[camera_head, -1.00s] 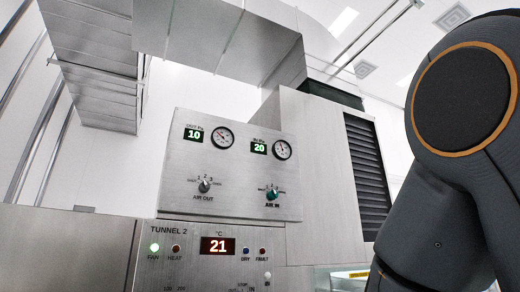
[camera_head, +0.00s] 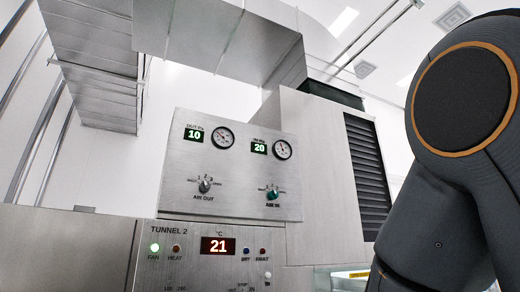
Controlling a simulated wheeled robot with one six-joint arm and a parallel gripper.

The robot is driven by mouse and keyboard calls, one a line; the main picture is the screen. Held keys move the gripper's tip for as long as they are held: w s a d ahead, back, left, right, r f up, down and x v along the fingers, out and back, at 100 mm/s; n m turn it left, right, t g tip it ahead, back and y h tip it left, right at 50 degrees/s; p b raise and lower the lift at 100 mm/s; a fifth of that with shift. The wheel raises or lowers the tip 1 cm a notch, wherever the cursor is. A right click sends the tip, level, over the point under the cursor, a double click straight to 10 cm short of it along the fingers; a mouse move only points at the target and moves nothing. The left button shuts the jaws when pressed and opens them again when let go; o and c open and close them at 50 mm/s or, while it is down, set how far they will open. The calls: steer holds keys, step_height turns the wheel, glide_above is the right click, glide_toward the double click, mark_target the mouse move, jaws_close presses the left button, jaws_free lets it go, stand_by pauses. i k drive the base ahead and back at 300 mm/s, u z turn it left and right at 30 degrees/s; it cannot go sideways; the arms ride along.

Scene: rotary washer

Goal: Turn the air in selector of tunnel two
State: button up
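The air in selector (camera_head: 272,193) is a small teal knob on the right half of the upper steel panel (camera_head: 233,207), above the label AIR IN. A grey air out selector (camera_head: 205,185) sits to its left on the same panel. Below, the tunnel 2 panel (camera_head: 190,267) shows a red 21 display (camera_head: 218,246). My gripper is not in view, so its distance from the knob cannot be told. Only a dark grey link of my arm shows at the right. The exact pointing of the knob is too small to read.
Green displays read 10 (camera_head: 194,134) and 20 (camera_head: 259,148), each beside a round gauge. A steel duct (camera_head: 215,35) runs overhead. A black louvred vent (camera_head: 368,175) is right of the panel. The space in front of the knobs looks clear.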

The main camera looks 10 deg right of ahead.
mark_target(273, 195)
steer(key=k, duration=0.6)
steer(key=u, duration=0.2)
steer(key=i, duration=0.7)
steer(key=z, duration=0.65)
steer(key=i, duration=0.8)
steer(key=z, duration=0.7)
